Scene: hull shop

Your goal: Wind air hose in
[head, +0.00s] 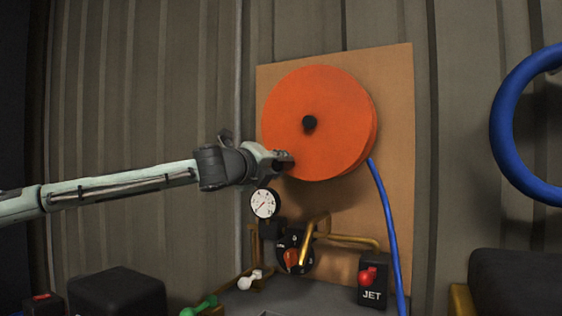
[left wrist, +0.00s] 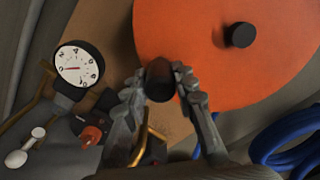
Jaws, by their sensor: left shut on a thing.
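The orange hose reel (head: 318,95) is mounted on a tan board, with a black hub (head: 309,123) at its centre. The blue air hose (head: 386,225) leaves the reel's lower right and hangs down past the board's lower part; its end is out of view. My left gripper (head: 284,159) is at the reel's lower left edge. In the left wrist view the fingers are shut on a dark crank handle (left wrist: 159,79) that stands out from the reel's orange face (left wrist: 200,75). My right gripper is not in view.
Below the reel are a white gauge (head: 265,203), a dark box with an orange knob (head: 292,259), brass pipes (head: 350,239) and a box marked JET (head: 371,282). A coiled blue hose (head: 507,130) hangs at the right. Small handles lie at the lower left.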

